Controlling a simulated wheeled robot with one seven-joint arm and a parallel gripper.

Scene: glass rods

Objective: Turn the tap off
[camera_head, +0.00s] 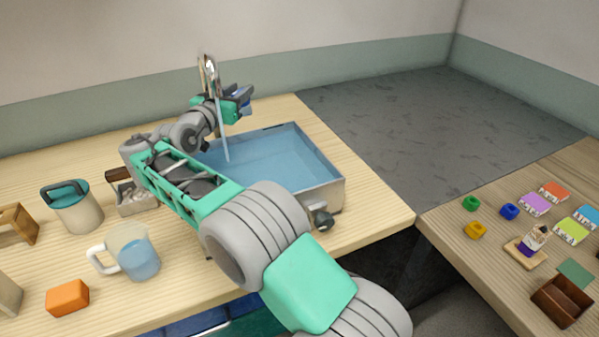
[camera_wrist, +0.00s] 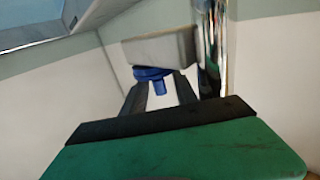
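A chrome tap (camera_head: 209,72) stands behind the sink (camera_head: 322,187), and a thin stream of water (camera_head: 223,135) runs from it into the sink. The sink holds blue water. My gripper (camera_head: 240,97) is beside the tap, to its right. In the wrist view the chrome pipe (camera_wrist: 211,45) rises at right. A blue knob (camera_wrist: 153,74) with a short stub sits under a grey block (camera_wrist: 160,48). My two dark fingers (camera_wrist: 162,95) stand apart, one on each side of the stub, with gaps showing. Whether the fingertips touch the blue part is unclear.
Left of my arm on the wooden counter are a teal-lidded canister (camera_head: 78,208), a glass jug of water (camera_head: 137,258) and an orange block (camera_head: 67,298). A grey box (camera_head: 137,205) stands close to my arm. Small coloured items lie on the right table.

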